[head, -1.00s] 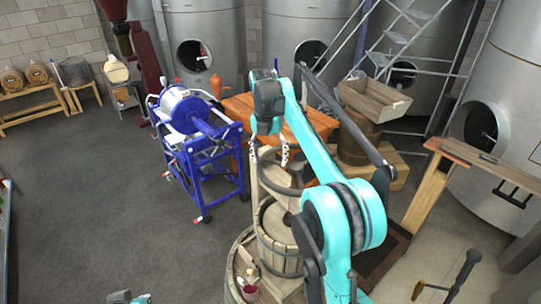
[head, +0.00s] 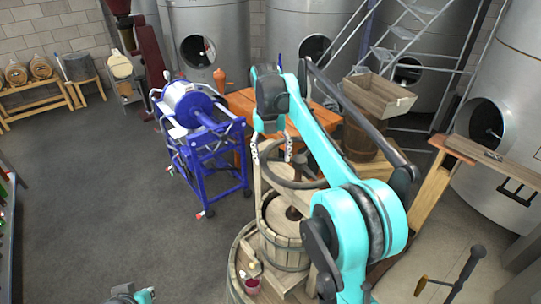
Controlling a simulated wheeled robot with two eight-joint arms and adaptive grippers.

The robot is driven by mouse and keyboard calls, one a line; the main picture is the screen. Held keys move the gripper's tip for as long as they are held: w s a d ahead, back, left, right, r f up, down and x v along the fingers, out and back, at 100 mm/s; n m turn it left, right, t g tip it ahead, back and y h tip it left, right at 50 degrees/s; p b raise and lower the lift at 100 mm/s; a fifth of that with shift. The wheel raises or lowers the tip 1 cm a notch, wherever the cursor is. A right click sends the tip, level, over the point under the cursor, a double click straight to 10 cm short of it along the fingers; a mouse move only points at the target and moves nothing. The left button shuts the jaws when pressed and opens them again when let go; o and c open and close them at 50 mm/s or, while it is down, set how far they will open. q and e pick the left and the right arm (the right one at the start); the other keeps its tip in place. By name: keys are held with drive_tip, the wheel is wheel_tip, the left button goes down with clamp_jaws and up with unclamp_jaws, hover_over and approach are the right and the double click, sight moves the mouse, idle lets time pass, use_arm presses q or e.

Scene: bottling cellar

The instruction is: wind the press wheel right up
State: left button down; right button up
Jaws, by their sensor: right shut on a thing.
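The wooden press stands at the lower middle of the head view, with a slatted round basket (head: 285,251) bound by hoops. Its dark press wheel (head: 307,186) lies above the basket, partly hidden by my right arm. My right gripper (head: 272,152) points down at the wheel's far left side and is shut on its rim; the exact contact is hard to see. A dark screw (head: 297,199) shows below the wheel. My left gripper (head: 137,297) only just shows at the bottom edge, away from the press, and its jaws are not clear.
A blue machine on a wheeled frame (head: 207,151) stands left of the press. An orange-brown table (head: 241,101) is behind it. A wooden crate (head: 378,95) sits on a barrel at the right. A small red cup (head: 252,286) is beside the basket. The floor at left is clear.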

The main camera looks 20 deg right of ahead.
drive_tip(key=shift+d+f, duration=0.1)
drive_tip(key=shift+d, duration=0.05)
drive_tip(key=o, duration=1.9)
drive_tip(key=shift+d, duration=0.25)
drive_tip(key=shift+w+d+f, duration=0.1)
drive_tip(key=shift+w+d, duration=0.05)
drive_tip(key=shift+d, duration=0.1)
drive_tip(key=shift+a, duration=0.3)
wheel_tip(320, 180, up, 12)
drive_tip(key=shift+w+a, duration=0.1)
drive_tip(key=shift+a, duration=0.05)
